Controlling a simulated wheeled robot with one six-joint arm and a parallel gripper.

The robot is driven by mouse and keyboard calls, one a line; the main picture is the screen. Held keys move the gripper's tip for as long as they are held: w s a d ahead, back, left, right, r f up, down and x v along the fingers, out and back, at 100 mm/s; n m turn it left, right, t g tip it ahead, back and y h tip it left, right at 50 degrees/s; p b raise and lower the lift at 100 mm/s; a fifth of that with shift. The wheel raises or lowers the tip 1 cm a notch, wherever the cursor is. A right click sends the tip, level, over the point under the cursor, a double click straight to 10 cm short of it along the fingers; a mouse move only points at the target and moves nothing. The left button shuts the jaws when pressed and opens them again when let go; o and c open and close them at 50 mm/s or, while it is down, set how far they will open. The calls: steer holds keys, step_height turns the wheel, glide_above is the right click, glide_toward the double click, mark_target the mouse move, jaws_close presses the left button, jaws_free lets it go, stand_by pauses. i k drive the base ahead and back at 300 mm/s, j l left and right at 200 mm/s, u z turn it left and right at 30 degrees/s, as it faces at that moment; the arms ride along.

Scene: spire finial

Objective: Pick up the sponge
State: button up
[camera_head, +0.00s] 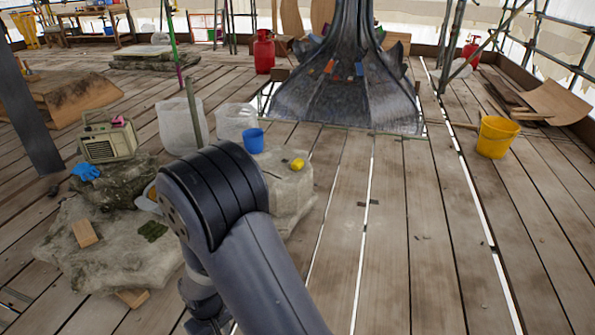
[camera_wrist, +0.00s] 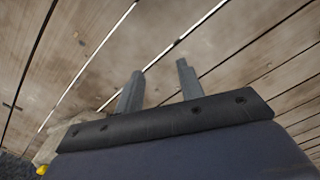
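No object is clearly recognisable as the sponge. A small pink object (camera_head: 119,121) lies on top of the radio (camera_head: 108,141) at the left. A dark green flat piece (camera_head: 152,231) lies on the low stone slab (camera_head: 105,262). A small rounded yellow object (camera_head: 297,164) sits on a pale stone block (camera_head: 288,193). A yellow object (camera_wrist: 41,169) also shows at the lower left edge of the wrist view. My gripper (camera_wrist: 160,70) is open, with nothing between its fingers, above bare planks. In the head view my arm hides the gripper and part of the stones.
A blue glove (camera_head: 86,172) and a wooden block (camera_head: 84,233) lie at the left. A yellow bucket (camera_head: 497,137) stands at the right. The plank floor at centre right is clear.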

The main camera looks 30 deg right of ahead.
mark_target(299, 162)
steer(key=i+l, duration=0.3)
steer(key=l, duration=0.15)
steer(key=i+l+u, duration=0.1)
steer(key=i+l, duration=0.2)
steer(key=l, duration=0.2)
steer(key=i+l, duration=0.3)
steer(key=l, duration=0.2)
steer(key=i+l+u, duration=0.1)
steer(key=i+l, duration=0.2)
steer(key=l, duration=0.15)
steer(key=i+l, duration=0.25)
steer(key=l, duration=0.3)
steer(key=i+l, duration=0.3)
steer(key=l, duration=0.2)
steer(key=i+l+u, duration=0.1)
steer(key=i+l, duration=0.15)
steer(key=l, duration=0.25)
steer(key=i+l, duration=0.25)
steer(key=l, duration=0.3)
steer(key=i+u, duration=0.05)
